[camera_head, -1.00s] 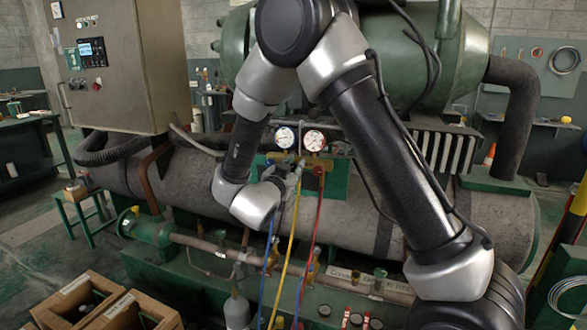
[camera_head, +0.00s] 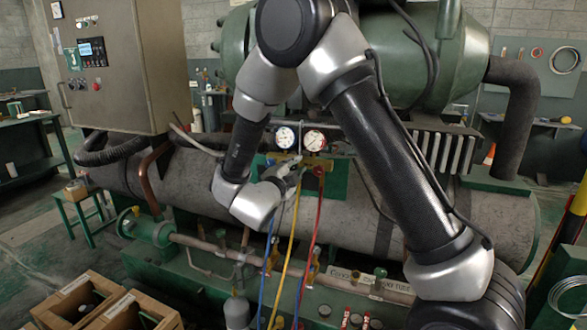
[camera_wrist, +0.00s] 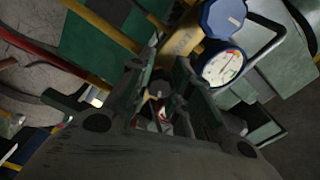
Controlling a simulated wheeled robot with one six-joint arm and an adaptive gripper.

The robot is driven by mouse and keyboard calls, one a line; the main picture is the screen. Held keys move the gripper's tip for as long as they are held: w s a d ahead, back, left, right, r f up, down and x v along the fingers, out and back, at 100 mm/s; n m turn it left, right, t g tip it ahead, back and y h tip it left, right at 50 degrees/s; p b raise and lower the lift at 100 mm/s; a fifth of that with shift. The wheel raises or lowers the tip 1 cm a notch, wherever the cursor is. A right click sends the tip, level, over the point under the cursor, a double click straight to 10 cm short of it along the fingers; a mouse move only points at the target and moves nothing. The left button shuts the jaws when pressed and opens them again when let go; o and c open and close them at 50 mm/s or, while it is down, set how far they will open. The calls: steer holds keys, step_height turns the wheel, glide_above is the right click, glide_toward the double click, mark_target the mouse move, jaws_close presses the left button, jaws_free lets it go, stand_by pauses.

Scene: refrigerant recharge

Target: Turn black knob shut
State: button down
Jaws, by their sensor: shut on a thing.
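The gauge manifold (camera_head: 283,157) has a yellow body with a blue-rimmed gauge (camera_head: 285,137) and a red-rimmed gauge (camera_head: 314,141) on top. My gripper (camera_head: 294,168) is at the front of the manifold, below the gauges. In the wrist view my gripper (camera_wrist: 160,92) has its two dark fingers on either side of a small black knob (camera_wrist: 159,88), shut on it. The fingers and shadow hide much of the knob, so its turned position cannot be told.
A red knob (camera_head: 319,170) sits at the manifold's right end. Blue, yellow (camera_head: 287,250) and red (camera_head: 311,245) hoses hang below it. A large grey cylinder (camera_head: 480,215) lies behind. Cardboard boxes (camera_head: 92,282) stand at lower left.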

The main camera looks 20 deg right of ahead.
steer(key=m, duration=0.6)
steer(key=shift+f+m, duration=0.1)
steer(key=shift+m, duration=0.2)
stand_by(0.4)
steer(key=c, duration=1.3)
jaws_free()
steer(key=shift+o, duration=0.2)
steer(key=v, duration=1.2)
